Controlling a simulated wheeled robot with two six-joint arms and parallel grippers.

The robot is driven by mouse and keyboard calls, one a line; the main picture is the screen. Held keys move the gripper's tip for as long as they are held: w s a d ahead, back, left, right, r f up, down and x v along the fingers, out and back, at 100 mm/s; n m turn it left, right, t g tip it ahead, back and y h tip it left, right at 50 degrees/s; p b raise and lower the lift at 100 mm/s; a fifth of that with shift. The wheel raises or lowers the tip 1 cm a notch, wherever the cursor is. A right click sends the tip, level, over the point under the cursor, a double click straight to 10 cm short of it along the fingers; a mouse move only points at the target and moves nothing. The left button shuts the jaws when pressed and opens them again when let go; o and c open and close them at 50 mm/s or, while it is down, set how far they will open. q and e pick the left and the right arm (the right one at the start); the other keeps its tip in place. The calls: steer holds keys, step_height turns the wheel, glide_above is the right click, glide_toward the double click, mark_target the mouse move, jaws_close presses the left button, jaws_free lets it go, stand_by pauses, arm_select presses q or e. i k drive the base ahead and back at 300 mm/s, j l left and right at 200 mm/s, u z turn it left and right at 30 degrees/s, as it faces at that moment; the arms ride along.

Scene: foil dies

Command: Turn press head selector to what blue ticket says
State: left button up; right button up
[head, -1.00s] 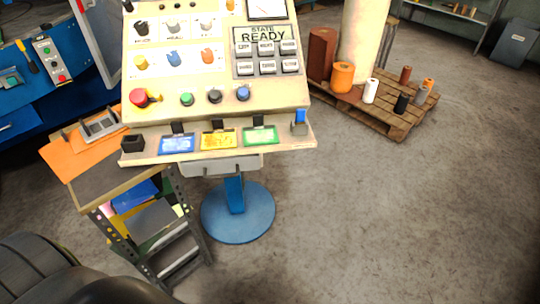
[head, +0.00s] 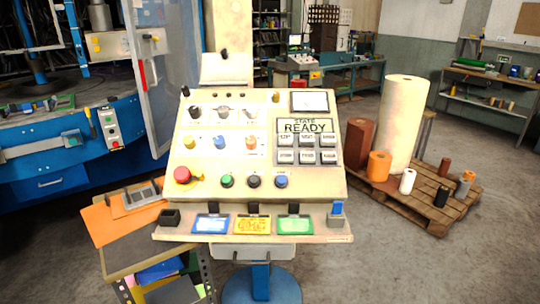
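The control panel (head: 215,160) stands in the middle of the head view. Its top row holds a black selector knob (head: 195,111) and two paler knobs (head: 222,112) (head: 249,113). The row below holds a yellow knob (head: 190,142), a blue knob (head: 219,142) and an orange knob (head: 250,142). Their labels are too small to read, so I cannot tell which is the press head selector. The blue ticket (head: 211,224) is clipped on the front ledge, left of the yellow ticket (head: 252,225) and green ticket (head: 295,225). Its writing is not legible. Neither gripper is in view.
A red mushroom button (head: 182,174) and smaller buttons sit low on the panel. The state display (head: 305,125) reads READY. A side stand with an orange sheet (head: 100,222) is at left. A pallet (head: 432,210) with rolls is at right. The floor at front right is clear.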

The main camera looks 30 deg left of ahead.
mark_target(223, 110)
steer(key=u, duration=1.35)
